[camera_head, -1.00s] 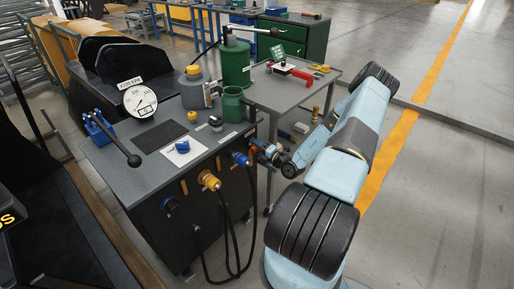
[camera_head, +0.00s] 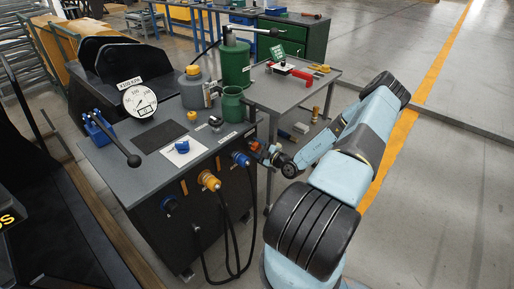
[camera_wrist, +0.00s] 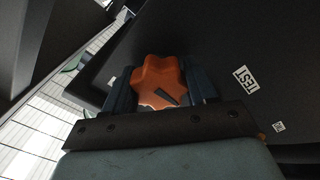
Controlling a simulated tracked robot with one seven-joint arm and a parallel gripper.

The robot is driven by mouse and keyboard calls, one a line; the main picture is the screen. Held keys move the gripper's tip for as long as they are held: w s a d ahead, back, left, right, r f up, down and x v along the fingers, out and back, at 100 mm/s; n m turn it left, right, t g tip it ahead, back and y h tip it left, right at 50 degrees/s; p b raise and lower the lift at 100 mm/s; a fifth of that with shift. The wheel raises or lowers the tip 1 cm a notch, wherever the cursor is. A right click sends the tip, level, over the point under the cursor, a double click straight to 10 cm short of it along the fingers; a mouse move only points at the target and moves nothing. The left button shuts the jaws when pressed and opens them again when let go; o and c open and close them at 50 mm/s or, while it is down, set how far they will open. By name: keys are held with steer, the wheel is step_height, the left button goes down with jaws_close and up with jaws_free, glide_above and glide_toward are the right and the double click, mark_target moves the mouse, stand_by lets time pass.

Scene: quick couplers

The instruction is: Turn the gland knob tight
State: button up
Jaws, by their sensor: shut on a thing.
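The gland knob is an orange lobed knob with a dark pointer mark, in the middle of the wrist view (camera_wrist: 158,80), on the dark side panel of the bench. In the head view only a small orange-red bit of it (camera_head: 254,145) shows at the bench's right end. My gripper (camera_wrist: 162,88) is shut on the knob, with a dark finger on each side of it. In the head view my gripper (camera_head: 268,155) is small and partly hidden by my wrist.
Blue (camera_head: 241,159) and yellow (camera_head: 209,181) couplers with hanging black hoses are on the bench front. A grey side table (camera_head: 300,85) stands behind my arm. Open floor lies to the right.

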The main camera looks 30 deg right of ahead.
steer(key=shift+s+a+f+m, duration=0.1)
steer(key=shift+a+f+m, duration=0.05)
steer(key=shift+m, duration=0.15)
steer(key=o, duration=0.8)
steer(key=shift+o, duration=1.2)
steer(key=v, duration=1.3)
steer(key=shift+s+d, duration=0.2)
steer(key=shift+s, duration=0.1)
